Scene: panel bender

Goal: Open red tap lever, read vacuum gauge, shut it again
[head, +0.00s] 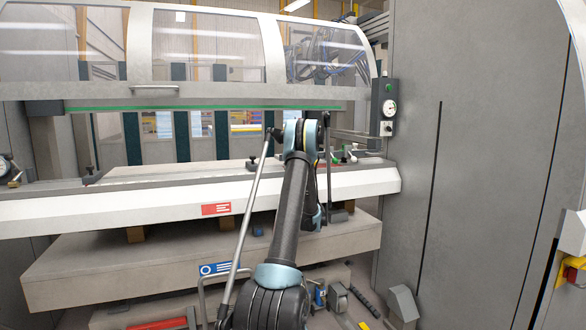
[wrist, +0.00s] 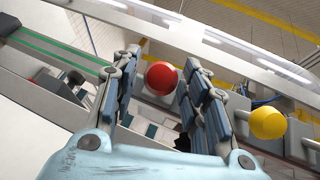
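In the wrist view a round red knob (wrist: 161,78) shows between the two fingers of my gripper (wrist: 162,64). The fingers are spread, one on each side of the knob, with narrow gaps; I cannot tell how far the knob lies beyond them. The lever stem behind the knob is hidden. In the head view my arm covers most of the gripper and I cannot make out the red knob. A round white-faced gauge (head: 389,107) sits on a grey box on the machine's right post. Its needle is too small to read.
A yellow round knob (wrist: 268,123) stands right of my gripper in the wrist view. A grey cabinet wall (head: 480,150) closes the right side. Another dial (head: 5,166) shows at the far left.

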